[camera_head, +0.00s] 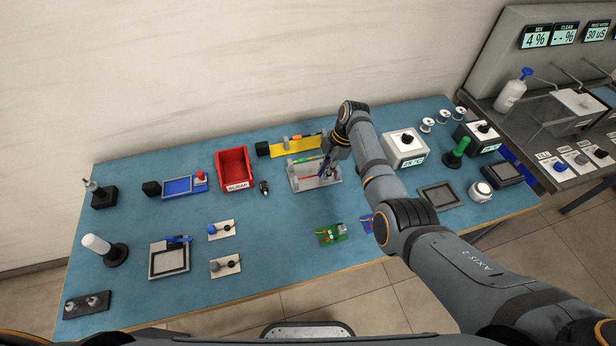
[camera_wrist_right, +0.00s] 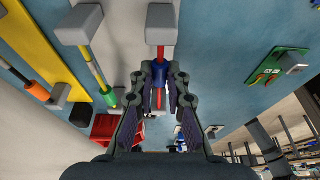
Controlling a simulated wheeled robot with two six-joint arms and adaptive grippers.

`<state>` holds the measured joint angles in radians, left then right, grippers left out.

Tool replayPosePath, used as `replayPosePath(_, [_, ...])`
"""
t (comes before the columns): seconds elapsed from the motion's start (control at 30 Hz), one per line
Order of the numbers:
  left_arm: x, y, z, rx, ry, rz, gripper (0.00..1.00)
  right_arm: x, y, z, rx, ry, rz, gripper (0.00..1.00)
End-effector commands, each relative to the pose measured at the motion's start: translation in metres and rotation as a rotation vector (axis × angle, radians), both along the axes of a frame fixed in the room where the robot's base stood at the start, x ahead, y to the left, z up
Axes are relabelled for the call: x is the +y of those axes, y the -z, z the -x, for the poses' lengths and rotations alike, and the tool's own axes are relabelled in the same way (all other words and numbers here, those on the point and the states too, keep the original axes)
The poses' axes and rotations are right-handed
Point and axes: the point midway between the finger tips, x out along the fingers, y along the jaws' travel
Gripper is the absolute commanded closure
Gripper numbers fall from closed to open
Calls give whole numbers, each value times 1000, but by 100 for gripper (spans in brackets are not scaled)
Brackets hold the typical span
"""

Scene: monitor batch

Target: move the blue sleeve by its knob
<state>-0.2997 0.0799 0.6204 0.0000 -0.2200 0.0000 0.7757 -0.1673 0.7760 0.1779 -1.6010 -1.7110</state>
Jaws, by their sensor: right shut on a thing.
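The blue sleeve (camera_wrist_right: 160,73) sits on a red rod (camera_wrist_right: 161,51) between grey end blocks in the right wrist view. My right gripper (camera_wrist_right: 161,70) is shut on it from above; its fingertips hide the knob. In the head view my right gripper (camera_head: 327,173) is over the grey rod stand (camera_head: 318,183), and the fingers mostly hide the sleeve there. A green sleeve (camera_wrist_right: 111,99) on a yellow rod lies beside it on the same stand. My left gripper is not in view.
A yellow stand (camera_head: 285,150) with an orange sleeve is behind the grey stand. A red bin (camera_head: 233,169) is to the left, a white box with a dial (camera_head: 404,147) to the right. Green circuit board (camera_head: 331,235) lies in front. The blue table between is mostly clear.

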Motion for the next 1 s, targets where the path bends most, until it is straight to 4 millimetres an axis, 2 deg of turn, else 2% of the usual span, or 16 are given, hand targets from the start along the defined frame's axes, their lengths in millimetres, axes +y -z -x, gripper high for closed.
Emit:
replayPosePath(0.9, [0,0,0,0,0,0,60,-9,1,-2,2,0,2,100])
replayPosePath(0.93, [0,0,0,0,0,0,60,-9,1,-2,2,0,2,81])
replayPosePath(1.0, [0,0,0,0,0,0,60,-9,1,-2,2,0,2,72])
